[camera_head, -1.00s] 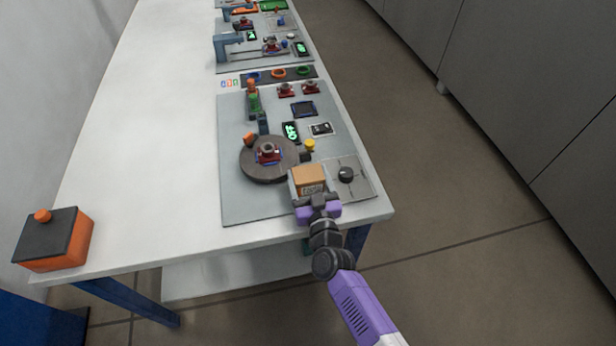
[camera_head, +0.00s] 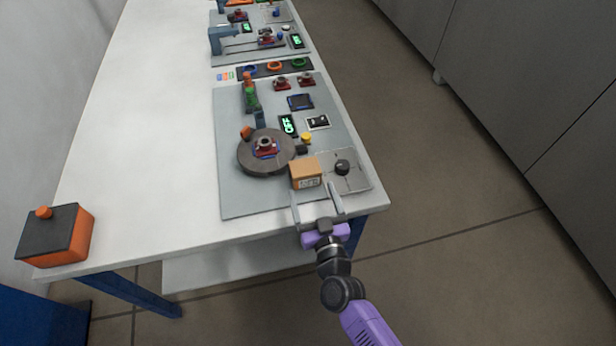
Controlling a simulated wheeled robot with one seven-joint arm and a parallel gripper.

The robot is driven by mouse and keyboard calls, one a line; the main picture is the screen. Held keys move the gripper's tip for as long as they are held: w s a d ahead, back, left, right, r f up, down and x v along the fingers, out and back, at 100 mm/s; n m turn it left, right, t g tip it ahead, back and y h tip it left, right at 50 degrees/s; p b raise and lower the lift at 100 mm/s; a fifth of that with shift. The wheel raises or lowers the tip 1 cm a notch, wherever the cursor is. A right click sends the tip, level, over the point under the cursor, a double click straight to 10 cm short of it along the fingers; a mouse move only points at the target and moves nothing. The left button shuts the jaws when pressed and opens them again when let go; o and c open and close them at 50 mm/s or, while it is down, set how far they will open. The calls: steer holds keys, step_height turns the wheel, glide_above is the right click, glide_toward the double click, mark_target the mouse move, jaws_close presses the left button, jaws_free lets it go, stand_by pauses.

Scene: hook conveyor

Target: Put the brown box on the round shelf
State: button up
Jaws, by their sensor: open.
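The brown box (camera_head: 306,174) stands upright on the grey panel, with a printed label on its near side. It sits at the right, near edge of the dark round disc (camera_head: 253,164), which looks like the round shelf. I cannot tell whether the box touches the disc or overlaps its edge. A small red and blue fixture (camera_head: 266,147) stands on the disc's middle. My gripper (camera_head: 314,190) is open and empty, on the near side of the box at the table's front edge. Its two grey fingers point toward the box and appear clear of it.
A plate with a black knob (camera_head: 343,167) lies right of the box. A yellow button (camera_head: 306,137) and a lit green display (camera_head: 288,124) lie behind. An orange and black box (camera_head: 57,237) stands far left. The white table top (camera_head: 150,150) is clear left of the panel.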

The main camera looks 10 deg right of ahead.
steer(key=shift+s, duration=1.7)
steer(key=shift+s, duration=0.1)
steer(key=s+d+r, duration=0.2)
steer(key=s+r, duration=0.1)
steer(key=s, duration=0.7)
steer(key=s+d+r+g, duration=0.1)
steer(key=s+d+r, duration=0.2)
steer(key=s, duration=0.6)
steer(key=s+d+r+g, duration=0.1)
steer(key=s+d+r, duration=0.1)
steer(key=s, duration=0.8)
steer(key=shift+s+d+r, duration=0.2)
steer(key=shift+s+r, duration=0.15)
steer(key=shift+r, duration=0.45)
steer(key=shift+g, duration=0.6)
steer(key=s+r, duration=0.1)
steer(key=r, duration=0.1)
steer(key=s+r, duration=0.4)
steer(key=shift+d+r, duration=0.1)
steer(key=shift+d, duration=0.3)
steer(key=shift+c, duration=0.2)
